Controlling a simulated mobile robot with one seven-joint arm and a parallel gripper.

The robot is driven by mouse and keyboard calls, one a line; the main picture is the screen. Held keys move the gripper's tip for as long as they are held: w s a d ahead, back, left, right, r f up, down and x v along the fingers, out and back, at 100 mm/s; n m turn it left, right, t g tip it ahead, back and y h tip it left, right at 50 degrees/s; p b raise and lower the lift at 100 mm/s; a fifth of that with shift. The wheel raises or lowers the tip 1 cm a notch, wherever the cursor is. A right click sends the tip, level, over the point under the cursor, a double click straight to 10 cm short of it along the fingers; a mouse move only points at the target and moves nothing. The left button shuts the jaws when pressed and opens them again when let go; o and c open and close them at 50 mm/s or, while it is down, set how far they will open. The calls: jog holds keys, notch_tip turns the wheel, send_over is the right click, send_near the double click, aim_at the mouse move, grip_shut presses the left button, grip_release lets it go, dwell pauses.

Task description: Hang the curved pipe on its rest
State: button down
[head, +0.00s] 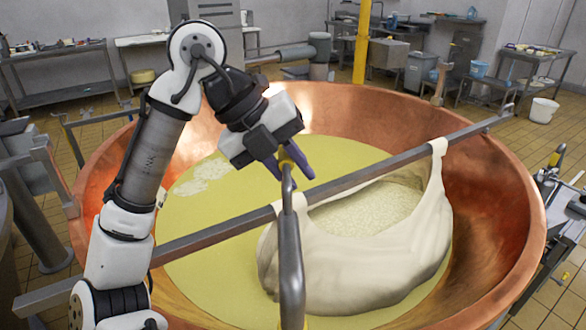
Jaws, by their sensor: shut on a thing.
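The curved pipe (289,250) is a grey metal tube that rises from the bottom edge of the head view and bends near its top. A yellow part shows at its upper end, between the fingers. My gripper (289,168), with dark purple fingers, points down over the copper vat and is shut on the pipe's upper end. The pipe's lower end runs toward the bottom edge, where a little yellow shows. I cannot pick out the pipe's rest in this view.
A large copper vat (504,190) holds yellowish liquid. A metal bar (365,174) crosses it, with a white cloth (360,262) of curd hanging from it. A yellow post (362,45) stands behind. Metal fittings (555,190) stand at right. Tables line the walls.

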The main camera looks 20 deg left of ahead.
jog(key=shift+r+p, duration=4)
jog(key=shift+r, duration=0.55)
notch_tip(320, 180, up, 9)
jog(key=shift+f, duration=0.15)
